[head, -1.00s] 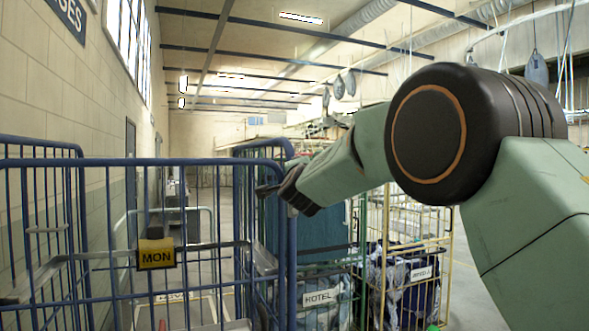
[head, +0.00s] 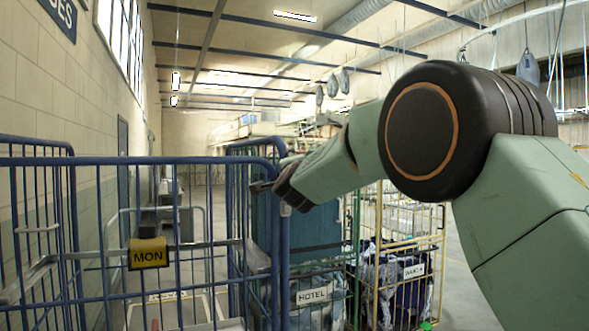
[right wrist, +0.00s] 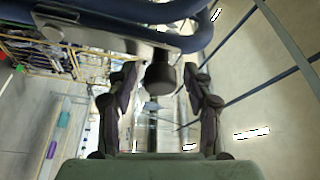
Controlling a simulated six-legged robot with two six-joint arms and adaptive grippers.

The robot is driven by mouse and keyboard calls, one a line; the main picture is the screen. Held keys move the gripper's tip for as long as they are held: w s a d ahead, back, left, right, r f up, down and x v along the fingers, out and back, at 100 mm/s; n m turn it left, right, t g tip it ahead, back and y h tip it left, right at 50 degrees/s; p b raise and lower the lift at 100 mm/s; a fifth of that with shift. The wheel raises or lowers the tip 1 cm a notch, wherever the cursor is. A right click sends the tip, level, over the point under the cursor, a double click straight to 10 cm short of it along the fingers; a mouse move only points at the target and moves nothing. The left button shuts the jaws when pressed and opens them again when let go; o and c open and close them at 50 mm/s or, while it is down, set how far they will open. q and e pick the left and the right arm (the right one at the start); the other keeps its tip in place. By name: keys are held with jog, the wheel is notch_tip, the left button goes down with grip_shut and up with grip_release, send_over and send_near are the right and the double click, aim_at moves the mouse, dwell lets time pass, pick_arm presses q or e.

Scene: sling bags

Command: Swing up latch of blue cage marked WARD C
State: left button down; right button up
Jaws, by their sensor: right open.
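A blue tubular cage (head: 104,160) stands close in front at the left of the head view, with a yellow MON tag (head: 149,253) on it. I cannot read a WARD C mark on it. My right gripper (head: 262,187) is at the cage's right corner post. In the right wrist view the gripper (right wrist: 160,74) is open, with a finger on each side of a dark round knob (right wrist: 160,80). The knob sits under a metal plate (right wrist: 95,35) by the blue tube (right wrist: 140,10), and looks like the latch handle. Contact with the fingers is not visible. My left gripper is out of view.
Behind the corner stands a cage labelled HOTEL (head: 314,295) with a teal load. A yellow cage (head: 440,215) with a white label (head: 414,270) and dark bags stands to its right. A wall runs along the left; open floor lies at the far right.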

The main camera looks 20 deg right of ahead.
jog(key=shift+s+a, duration=0.1)
jog(key=v, duration=1.1)
jog(key=shift+s, duration=0.4)
jog(key=s+a+f+n+g+y+b, duration=0.1)
jog(key=s+f+n+g+y+b, duration=0.25)
jog(key=f, duration=1.15)
jog(key=s+f+n+g+b, duration=0.15)
jog(key=s+f+n, duration=0.4)
jog(key=f, duration=0.95)
jog(key=s+a+f+n+g+y+b, duration=0.1)
jog(key=s+f+n+g+y+b, duration=0.15)
jog(key=f+n, duration=0.9)
jog(key=s+f+m+g+b, duration=0.1)
jog(key=s+f+g+b, duration=0.4)
jog(key=s+f, duration=1.3)
jog(key=s+f+m+g+b, duration=0.1)
jog(key=s+f+g+b, duration=0.4)
jog(key=s+f, duration=1.2)
notch_tip(320, 180, down, 6)
jog(key=shift+s+a+f+g+y+b, duration=0.1)
jog(key=shift+s+a+g+y+b, duration=0.3)
jog(key=shift+b, duration=0.55)
